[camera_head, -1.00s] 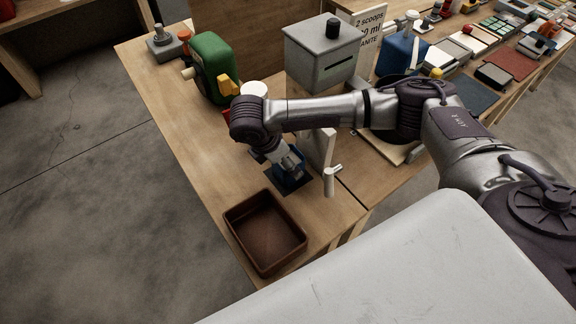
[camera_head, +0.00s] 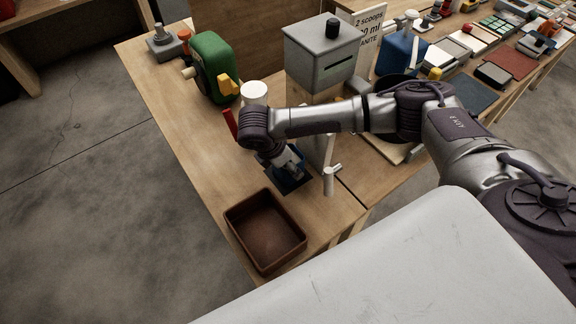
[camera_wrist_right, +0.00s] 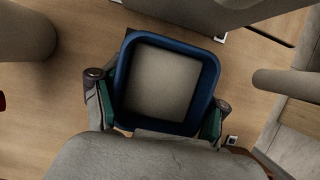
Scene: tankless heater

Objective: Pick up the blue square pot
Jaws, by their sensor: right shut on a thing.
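The blue square pot (camera_wrist_right: 213,75) fills the middle of the right wrist view, seen from above. It has a rounded blue rim and a flat beige-grey inside. My right gripper (camera_wrist_right: 158,108) has one green-padded finger on each side of the pot and is shut on it. In the head view my right gripper (camera_head: 292,163) points down over the pot (camera_head: 288,178), which is mostly hidden behind the fingers. The pot is over a dark square patch on the table; I cannot tell whether it touches it. My left gripper is not in view.
An empty brown tray (camera_head: 238,229) stands at the table's front corner. A white tap-like post (camera_head: 330,180) stands close right of the gripper. A white cylinder (camera_head: 254,92), a green machine (camera_head: 213,66) and a grey box (camera_head: 318,60) stand behind.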

